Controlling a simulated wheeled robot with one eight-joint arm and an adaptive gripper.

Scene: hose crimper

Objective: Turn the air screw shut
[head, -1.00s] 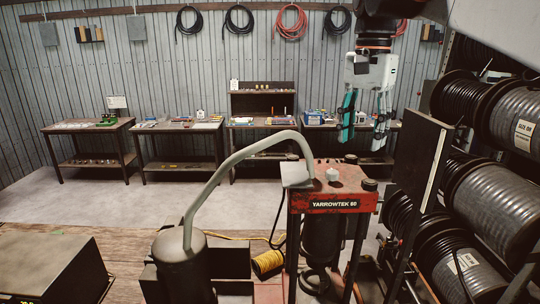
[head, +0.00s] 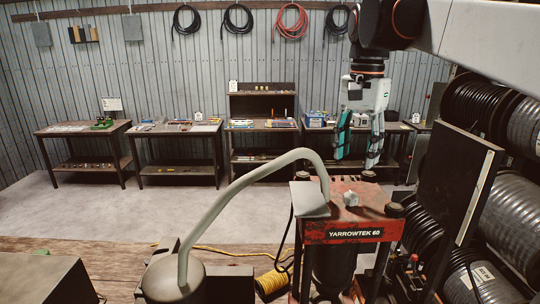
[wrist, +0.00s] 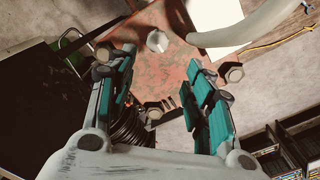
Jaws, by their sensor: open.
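The air screw appears to be the small pale faceted knob (head: 351,198) on top of the red YARROWTEK 60 press (head: 372,210). It also shows in the wrist view (wrist: 157,41), near the top middle, on the worn red top plate (wrist: 165,75). My gripper (head: 357,161) points down above the press top, fingers spread and empty. In the wrist view the teal-padded fingers of my gripper (wrist: 160,66) stand left and right, with the knob beyond the gap between their tips. The knob is apart from both fingers.
A thick grey hose (head: 228,190) arches from a tank (head: 172,281) to the press top beside the knob. Dark bolt heads (head: 394,210) stand at the plate's corners. A dark panel (head: 450,190) and hose reels (head: 505,215) crowd the right. Workbenches (head: 178,128) line the back wall.

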